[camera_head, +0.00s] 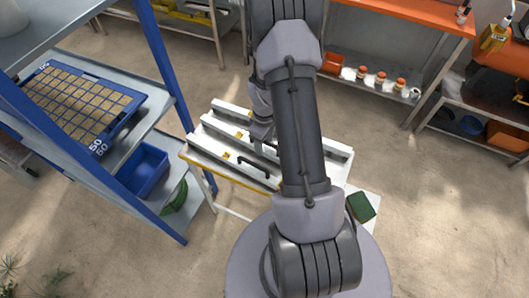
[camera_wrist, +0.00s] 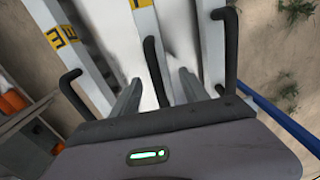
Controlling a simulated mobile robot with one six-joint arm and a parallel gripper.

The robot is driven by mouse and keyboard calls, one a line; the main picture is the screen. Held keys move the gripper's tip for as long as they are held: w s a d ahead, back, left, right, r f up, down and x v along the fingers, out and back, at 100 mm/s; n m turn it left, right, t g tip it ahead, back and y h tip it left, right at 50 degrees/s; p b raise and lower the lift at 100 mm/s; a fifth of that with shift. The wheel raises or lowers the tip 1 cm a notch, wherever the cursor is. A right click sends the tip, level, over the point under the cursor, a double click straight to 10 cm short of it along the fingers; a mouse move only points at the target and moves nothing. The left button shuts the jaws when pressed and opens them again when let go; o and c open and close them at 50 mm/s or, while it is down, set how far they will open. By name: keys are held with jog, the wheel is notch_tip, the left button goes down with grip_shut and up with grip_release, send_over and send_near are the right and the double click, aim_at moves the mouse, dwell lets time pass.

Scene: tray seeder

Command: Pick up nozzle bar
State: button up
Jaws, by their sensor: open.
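Several long pale nozzle bars (camera_head: 232,150) lie side by side on a white table (camera_head: 191,153), with yellow labels on them. A black handle (camera_head: 252,165) shows on one bar in the head view. In the wrist view, a bar with a yellow marked label (camera_wrist: 72,48) lies at left and another bar (camera_wrist: 213,42) at right. Black handles rise at left (camera_wrist: 70,92), middle (camera_wrist: 154,65) and right (camera_wrist: 231,45). My gripper (camera_wrist: 162,88) is open and empty, with the middle handle showing between its fingers. I cannot tell whether they are at its depth. My arm hides part of the bars.
A blue-framed shelf (camera_head: 172,128) at left holds a seed tray (camera_head: 82,100) and a blue bin (camera_head: 143,170). An orange-topped bench (camera_head: 415,14) with small bottles below stands at the back. A green object (camera_head: 360,207) lies right of my base. Floor at right is clear.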

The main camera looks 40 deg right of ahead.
aim_at(265, 148)
notch_tip(265, 148, down, 5)
jog(key=shift+d+r+b, duration=0.1)
jog(key=shift+b, duration=0.85)
jog(key=shift+r, duration=0.15)
grip_shut()
